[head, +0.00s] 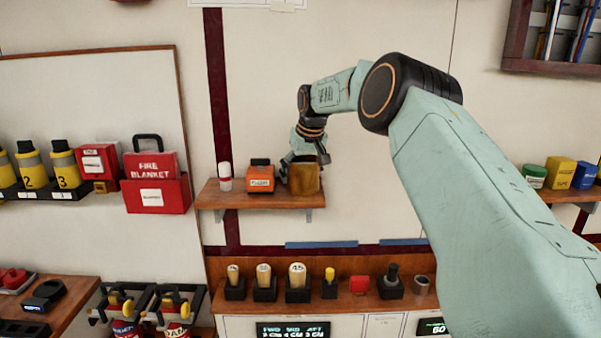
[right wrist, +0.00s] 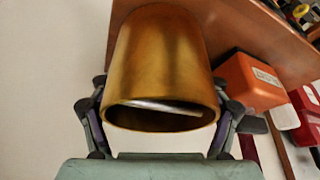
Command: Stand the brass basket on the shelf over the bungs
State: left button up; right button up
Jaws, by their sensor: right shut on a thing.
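The brass basket (head: 304,179) is a gold-brown cup at the right end of the wooden shelf (head: 233,201). My right gripper (head: 303,160) is shut on it from behind and above. In the right wrist view the basket (right wrist: 165,65) sits between both fingers of the gripper (right wrist: 162,118), its open mouth facing the camera, with a pale strip inside. It looks upright over the shelf board; whether its base touches cannot be told. Several pale tapered bungs (head: 297,276) stand in black holders below the shelf. My left gripper is not in view.
An orange box (head: 260,178) stands close to the left of the basket, with a white and red cylinder (head: 225,177) beyond it. A red fire blanket box (head: 155,188) hangs on the left. A lower counter (head: 340,303) holds the bungs and other small items.

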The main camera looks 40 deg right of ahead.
jog(key=shift+s, duration=0.2)
jog(key=o, duration=0.9)
jog(key=shift+f, duration=0.1)
jog(key=o, duration=0.5)
jog(key=shift+w, duration=0.25)
jog(key=shift+s, duration=0.1)
jog(key=shift+s, duration=0.1)
jog(key=shift+r, duration=0.55)
jog(key=b+v, duration=0.2)
jog(key=v, duration=0.9)
